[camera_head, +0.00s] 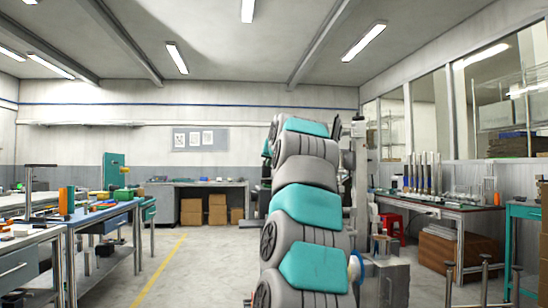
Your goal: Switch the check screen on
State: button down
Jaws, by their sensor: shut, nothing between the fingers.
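I cannot make out a check screen anywhere in the head view. My own grey and teal arm stands upright in the middle of the picture and hides part of the room behind it. My gripper does not show in this view.
A workbench with tools (105,217) stands at the left, a desk (235,184) with cardboard boxes (217,209) at the back. A long bench (450,212) runs along the windowed right wall, near a red stool (391,222). The floor by the yellow line (160,270) is clear.

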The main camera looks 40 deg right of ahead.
aim_at(268, 186)
jog(key=shift+x, duration=0.75)
jog(key=shift+a+f+b, duration=0.15)
jog(key=shift+f+b, duration=0.05)
jog(key=shift+f, duration=0.35)
jog(key=shift+a+f+b, duration=0.15)
jog(key=shift+a+f, duration=0.05)
jog(key=shift+f, duration=0.35)
jog(key=shift+w+a+f, duration=0.15)
jog(key=shift+f, duration=0.7)
